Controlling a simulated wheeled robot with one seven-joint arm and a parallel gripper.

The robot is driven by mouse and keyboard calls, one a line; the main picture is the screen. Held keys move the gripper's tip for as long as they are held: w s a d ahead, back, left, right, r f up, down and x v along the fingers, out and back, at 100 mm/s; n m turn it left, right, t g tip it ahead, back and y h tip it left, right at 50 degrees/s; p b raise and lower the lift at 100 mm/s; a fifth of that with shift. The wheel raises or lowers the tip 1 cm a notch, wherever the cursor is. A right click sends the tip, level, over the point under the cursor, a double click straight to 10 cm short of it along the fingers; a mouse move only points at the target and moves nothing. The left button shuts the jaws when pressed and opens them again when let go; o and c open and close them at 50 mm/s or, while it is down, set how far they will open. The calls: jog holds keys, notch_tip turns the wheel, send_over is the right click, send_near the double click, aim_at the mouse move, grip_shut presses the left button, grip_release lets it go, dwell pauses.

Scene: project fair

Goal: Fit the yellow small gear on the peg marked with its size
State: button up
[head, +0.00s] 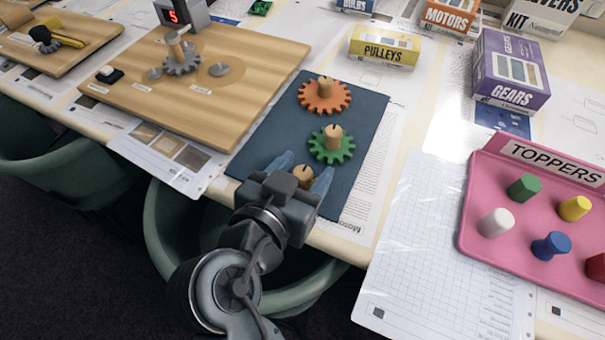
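My gripper (303,170) is low over the front of the dark blue mat (285,125), its fingers apart on either side of a wooden knob (303,174). No yellow teeth show; whatever is under this knob is hidden by my gripper. A green gear (347,150) and, behind it, an orange gear (341,98) lie on the mat, each with a wooden knob. On the wooden board (235,95) to the left, a grey gear (181,64) sits by an upright post. Grey round parts stand right (219,69) and left (154,73) of it. The small labels are unreadable.
A red-digit display (180,12) stands at the board's back. A yellow PULLEYS box (384,52) is behind the mat, and a purple GEARS box (512,68) is farther right. A pink TOPPERS tray (480,215) with coloured pegs is at the right. Paper sheets lie between.

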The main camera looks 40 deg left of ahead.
jog(key=c, duration=1)
jog(key=shift+c, duration=0.2)
jog(key=shift+r, duration=0.15)
